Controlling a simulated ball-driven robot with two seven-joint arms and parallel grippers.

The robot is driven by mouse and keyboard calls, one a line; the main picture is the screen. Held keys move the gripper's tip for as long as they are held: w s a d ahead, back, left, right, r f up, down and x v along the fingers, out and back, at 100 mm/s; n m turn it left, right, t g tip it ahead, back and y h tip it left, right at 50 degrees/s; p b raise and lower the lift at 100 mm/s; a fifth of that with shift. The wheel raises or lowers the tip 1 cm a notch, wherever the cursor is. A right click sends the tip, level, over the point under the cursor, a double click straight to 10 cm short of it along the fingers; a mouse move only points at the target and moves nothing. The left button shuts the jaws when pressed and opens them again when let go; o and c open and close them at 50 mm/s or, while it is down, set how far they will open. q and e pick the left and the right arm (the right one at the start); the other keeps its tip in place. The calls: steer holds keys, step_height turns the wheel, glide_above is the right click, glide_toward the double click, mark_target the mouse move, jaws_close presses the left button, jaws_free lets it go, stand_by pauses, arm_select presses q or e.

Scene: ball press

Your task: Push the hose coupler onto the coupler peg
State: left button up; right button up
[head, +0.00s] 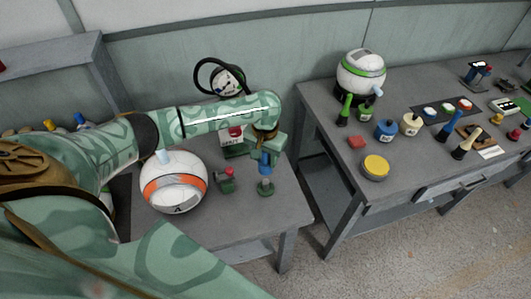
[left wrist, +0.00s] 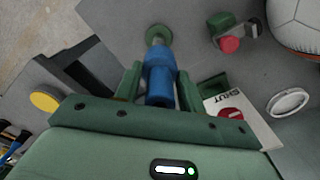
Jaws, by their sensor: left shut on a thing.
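The blue hose coupler (head: 265,159) is between the fingers of my left gripper (head: 265,151), near the front right of the near bench. It also shows in the left wrist view (left wrist: 160,82), with my left gripper (left wrist: 160,92) shut on its sides. The coupler stands roughly upright over the round green base of the coupler peg (head: 266,189), which shows beyond the coupler in the left wrist view (left wrist: 158,33). The two look in line. The coupler hides the peg's upper part, so I cannot tell how far it sits on it. My right gripper is not in view.
A white ball with an orange band (head: 174,186) and a green block with a red knob (head: 226,178) stand left of the peg. A plate with a red button (head: 236,133) is behind. A second bench with several tools (head: 410,160) stands right, across a gap.

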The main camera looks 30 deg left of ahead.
mark_target(266, 165)
arm_select(q)
steer(key=shift+w+d, duration=0.1)
steer(key=shift+d, duration=0.05)
steer(key=shift+r+p, duration=0.15)
steer(key=shift+p, duration=0.2)
step_height(266, 165, down, 4)
steer(key=shift+f+b, duration=0.1)
steer(key=shift+b, duration=0.3)
steer(key=shift+f+b, duration=0.4)
steer(key=shift+f, duration=0.55)
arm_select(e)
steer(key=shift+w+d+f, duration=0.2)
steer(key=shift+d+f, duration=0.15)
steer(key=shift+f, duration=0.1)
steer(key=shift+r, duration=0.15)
arm_select(q)
steer(key=shift+p, duration=0.6)
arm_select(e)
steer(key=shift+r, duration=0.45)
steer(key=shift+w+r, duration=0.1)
arm_select(q)
steer(key=shift+p, duration=0.5)
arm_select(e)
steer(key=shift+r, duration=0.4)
